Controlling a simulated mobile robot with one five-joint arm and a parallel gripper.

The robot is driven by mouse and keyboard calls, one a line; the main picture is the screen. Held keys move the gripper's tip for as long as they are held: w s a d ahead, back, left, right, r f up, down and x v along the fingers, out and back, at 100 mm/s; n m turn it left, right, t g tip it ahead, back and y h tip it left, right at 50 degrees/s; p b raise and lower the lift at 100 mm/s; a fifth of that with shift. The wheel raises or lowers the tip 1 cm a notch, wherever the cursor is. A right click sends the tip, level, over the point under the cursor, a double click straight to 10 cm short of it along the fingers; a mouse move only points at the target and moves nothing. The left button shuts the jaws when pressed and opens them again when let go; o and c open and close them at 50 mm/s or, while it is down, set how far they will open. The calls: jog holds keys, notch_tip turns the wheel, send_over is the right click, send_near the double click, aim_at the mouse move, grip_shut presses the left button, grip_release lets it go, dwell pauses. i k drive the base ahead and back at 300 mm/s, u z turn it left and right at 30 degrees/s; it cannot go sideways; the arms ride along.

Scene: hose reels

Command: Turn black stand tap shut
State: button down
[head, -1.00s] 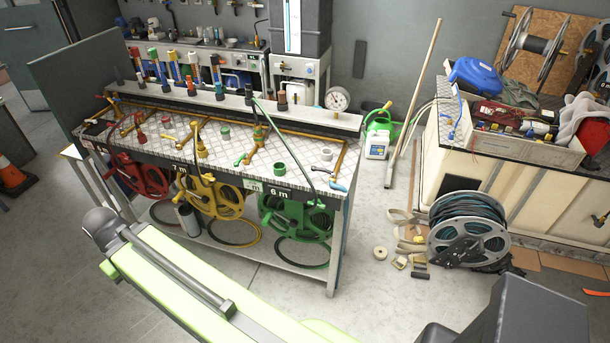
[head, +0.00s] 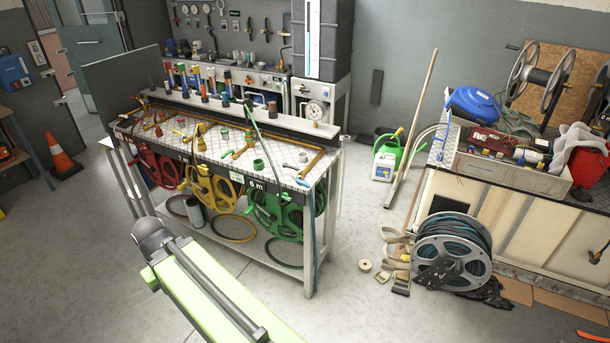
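The workbench (head: 293,172) stands left of centre with a patterned metal top. Several brass pipes and small taps with coloured handles are on it, including a tap with a green part (head: 249,137) and one with a blue end (head: 301,182). A row of upright coloured hose fittings (head: 207,85) lines the raised back shelf. I cannot tell which tap is the black stand tap, or how its handle is turned; the parts are too small. My light green arm crosses the lower left in front of the bench. My gripper is not in view.
Red (head: 158,168), yellow (head: 212,184) and green (head: 272,210) hose reels hang under the bench front. A large grey hose reel (head: 447,252) stands on the floor at right, beside a cluttered cabinet (head: 503,222). Floor between is mostly clear. An orange cone (head: 63,153) stands far left.

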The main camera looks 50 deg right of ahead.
aim_at(284, 165)
jog(key=u, duration=0.4)
jog(key=i, duration=1.45)
jog(key=z, duration=0.55)
jog(key=i, duration=0.6)
jog(key=z, duration=0.55)
